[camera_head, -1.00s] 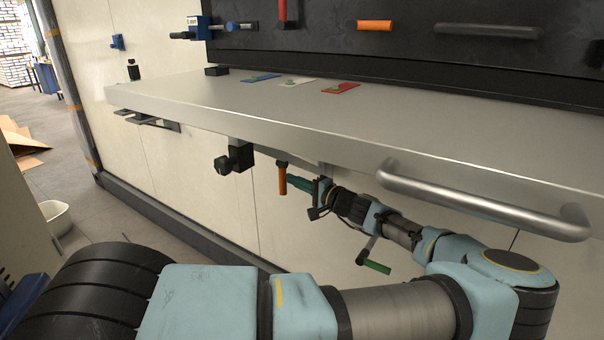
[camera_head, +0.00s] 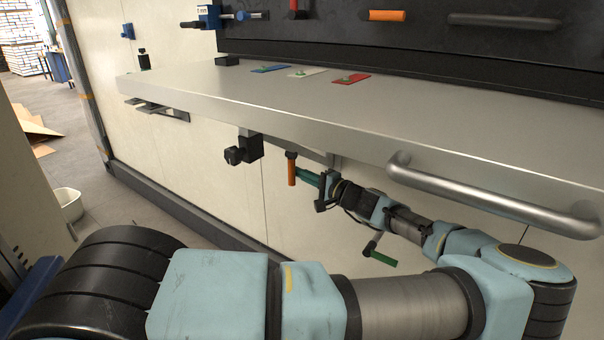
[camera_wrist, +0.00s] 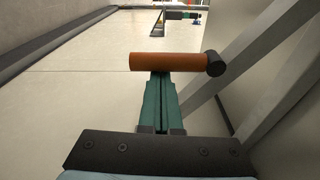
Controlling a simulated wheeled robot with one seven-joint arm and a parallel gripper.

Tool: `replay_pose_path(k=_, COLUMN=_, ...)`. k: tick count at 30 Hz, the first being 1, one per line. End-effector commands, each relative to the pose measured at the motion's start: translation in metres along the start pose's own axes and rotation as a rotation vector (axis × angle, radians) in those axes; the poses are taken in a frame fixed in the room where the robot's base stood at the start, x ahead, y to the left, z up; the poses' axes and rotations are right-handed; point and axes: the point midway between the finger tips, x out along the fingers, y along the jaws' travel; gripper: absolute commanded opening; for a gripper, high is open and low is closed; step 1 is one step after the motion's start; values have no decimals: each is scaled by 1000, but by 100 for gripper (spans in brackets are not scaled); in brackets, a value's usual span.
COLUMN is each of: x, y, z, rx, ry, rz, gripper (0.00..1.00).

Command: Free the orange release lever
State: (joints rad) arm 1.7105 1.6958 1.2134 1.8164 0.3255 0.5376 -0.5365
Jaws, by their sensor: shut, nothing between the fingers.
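The orange release lever (camera_head: 291,170) hangs as an upright orange cylinder under the steel shelf, with a dark end at its top. In the wrist view the orange lever (camera_wrist: 165,62) lies across the picture just beyond my fingertips, its black end to the right. My gripper (camera_head: 301,173) reaches in from the right below the shelf. In the wrist view my gripper's green fingers (camera_wrist: 160,76) are shut together and hold nothing. The tips point at the middle of the lever; I cannot tell whether they touch it.
The steel shelf (camera_head: 240,85) with its bar handle (camera_head: 490,195) overhangs my arm. A black clamp block (camera_head: 245,148) is left of the lever. A green-handled lever (camera_head: 382,257) shows below my wrist. Diagonal grey struts (camera_wrist: 245,60) stand right of my fingers. Open wall lies to the left.

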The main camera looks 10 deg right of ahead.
Motion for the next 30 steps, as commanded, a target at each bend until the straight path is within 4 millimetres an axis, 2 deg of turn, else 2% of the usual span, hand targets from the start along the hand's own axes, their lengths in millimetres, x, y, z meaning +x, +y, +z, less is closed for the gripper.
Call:
replay_pose_path(k=14, x=-1, y=1, z=7, rx=109, ry=-2, rz=16, gripper=0)
replay_pose_path(k=23, x=-3, y=3, z=21, rx=187, ry=-3, rz=26, gripper=0)
replay_pose_path(k=27, x=-4, y=4, z=30, rx=304, ry=-3, rz=44, gripper=0)
replay_pose_path(k=30, x=-5, y=2, z=35, rx=299, ry=-2, rz=41, gripper=0)
